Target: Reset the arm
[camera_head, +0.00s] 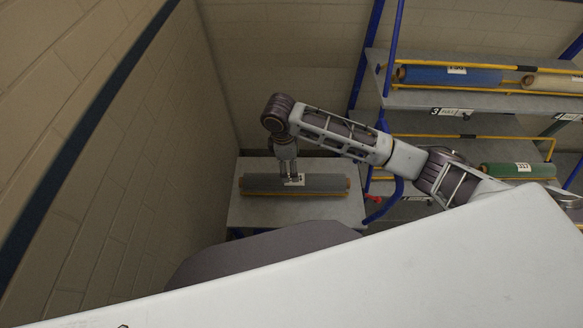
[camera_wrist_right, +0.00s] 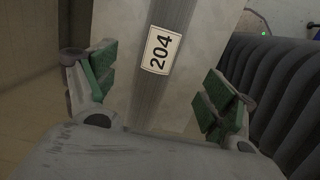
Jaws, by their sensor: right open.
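My right arm reaches in from the right in the head view, and its right gripper (camera_head: 288,176) points down at a grey roll (camera_head: 327,184). The roll lies lengthwise on a grey table (camera_head: 258,212) and has brownish ends and a white label. In the right wrist view the roll (camera_wrist_right: 176,35) runs up the picture between the green-padded fingers, with its label (camera_wrist_right: 160,50) reading 204. The right gripper (camera_wrist_right: 157,85) is open there, with a gap between each finger and the roll. My left gripper is out of view.
A blue-posted shelf rack (camera_head: 470,100) stands at the right, holding a blue roll (camera_head: 425,75), a cream roll (camera_head: 555,83) and a green roll (camera_head: 500,170) behind yellow bars. A brick wall (camera_head: 120,170) bounds the left side, close to the table.

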